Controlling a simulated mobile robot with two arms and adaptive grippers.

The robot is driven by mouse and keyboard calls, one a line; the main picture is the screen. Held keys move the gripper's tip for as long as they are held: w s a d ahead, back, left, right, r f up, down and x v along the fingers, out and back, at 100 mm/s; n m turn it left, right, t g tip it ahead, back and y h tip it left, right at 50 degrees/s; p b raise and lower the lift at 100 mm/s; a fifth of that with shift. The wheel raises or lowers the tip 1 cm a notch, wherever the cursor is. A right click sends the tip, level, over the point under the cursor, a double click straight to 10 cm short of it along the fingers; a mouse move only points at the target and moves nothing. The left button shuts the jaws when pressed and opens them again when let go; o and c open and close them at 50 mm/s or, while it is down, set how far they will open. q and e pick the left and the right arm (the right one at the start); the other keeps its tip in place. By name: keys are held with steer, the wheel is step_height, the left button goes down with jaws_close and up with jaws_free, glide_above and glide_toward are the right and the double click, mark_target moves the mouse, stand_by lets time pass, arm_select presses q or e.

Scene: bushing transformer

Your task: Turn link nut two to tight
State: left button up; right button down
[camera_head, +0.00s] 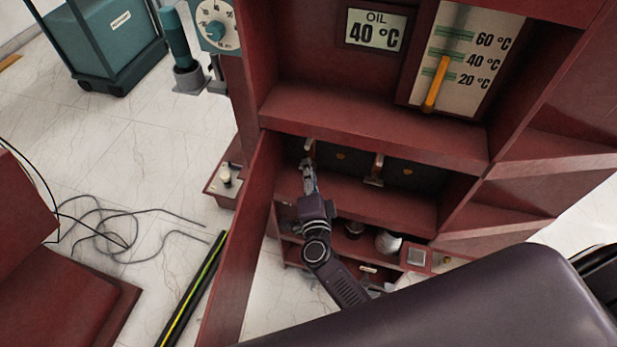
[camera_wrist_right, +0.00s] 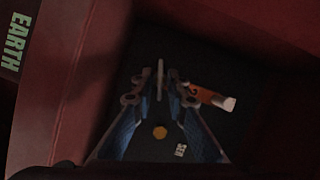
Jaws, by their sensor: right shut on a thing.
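My right gripper (camera_head: 308,166) reaches into the dark open compartment in the red transformer cabinet, at its left end. In the right wrist view its fingers (camera_wrist_right: 161,82) close on a thin upright piece at their tips, which looks like a link nut; the fingers hide most of it. A copper link with a pale end (camera_wrist_right: 213,97) lies just right of the fingertips. Another pale and brass link fitting (camera_head: 376,171) stands further right in the compartment, apart from the gripper. Number labels for the nuts are not readable. My left gripper is not in view.
The cabinet's open door (camera_head: 238,245) stands close to the left of my right arm. A shelf ledge (camera_head: 370,122) runs above the compartment. A brass disc (camera_wrist_right: 160,132) shows on the compartment's back, and an EARTH label (camera_wrist_right: 14,43) is at the left.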

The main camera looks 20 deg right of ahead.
steer(key=shift+d+f+m+t+b, duration=0.1)
steer(key=shift+m+t+b, duration=0.2)
steer(key=shift+m+b, duration=0.7)
steer(key=c, duration=2.2)
jaws_free()
steer(key=shift+o, duration=0.2)
steer(key=shift+s, duration=0.2)
steer(key=v, duration=1.1)
steer(key=shift+s, duration=0.3)
